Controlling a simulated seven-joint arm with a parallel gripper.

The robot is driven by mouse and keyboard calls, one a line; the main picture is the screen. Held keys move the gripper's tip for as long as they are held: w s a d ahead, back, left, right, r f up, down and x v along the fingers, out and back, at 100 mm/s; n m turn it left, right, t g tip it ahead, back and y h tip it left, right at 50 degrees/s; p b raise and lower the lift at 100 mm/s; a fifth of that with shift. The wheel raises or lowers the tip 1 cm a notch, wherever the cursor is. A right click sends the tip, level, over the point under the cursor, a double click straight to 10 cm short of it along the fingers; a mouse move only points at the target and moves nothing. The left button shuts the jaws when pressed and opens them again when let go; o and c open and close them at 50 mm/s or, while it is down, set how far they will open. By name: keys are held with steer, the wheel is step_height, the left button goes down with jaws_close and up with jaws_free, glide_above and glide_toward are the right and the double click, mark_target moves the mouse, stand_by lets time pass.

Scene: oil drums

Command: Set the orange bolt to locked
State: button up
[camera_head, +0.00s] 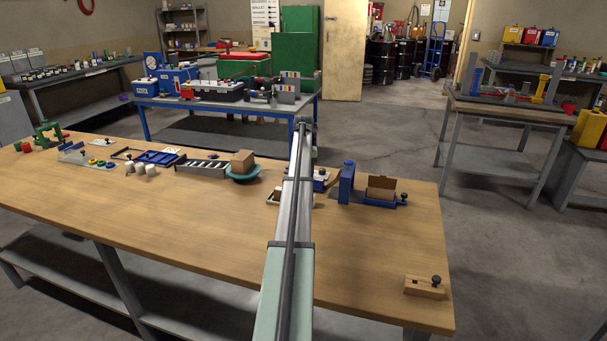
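A small orange-tan block with a black knob (424,288) sits near the front right corner of the wooden workbench (190,230). It may be the orange bolt; at this size I cannot tell whether it is locked. A blue fixture with a tan panel and a black knob (381,199) stands farther back at the right edge. My arm reaches from the bottom centre over the bench. My gripper cannot be made out; the arm hides the area behind it. No contact between my arm and the block shows.
A blue post (347,183) stands beside the fixture. A teal dish (243,173) with a brown box (243,160), a dark rack (202,167) and several small parts line the bench's back side. The front middle of the bench is clear.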

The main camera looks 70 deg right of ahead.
steer(key=shift+w, duration=0.1)
step_height(320, 180, up, 14)
stand_by(0.7)
steer(key=shift+f, duration=0.1)
stand_by(0.4)
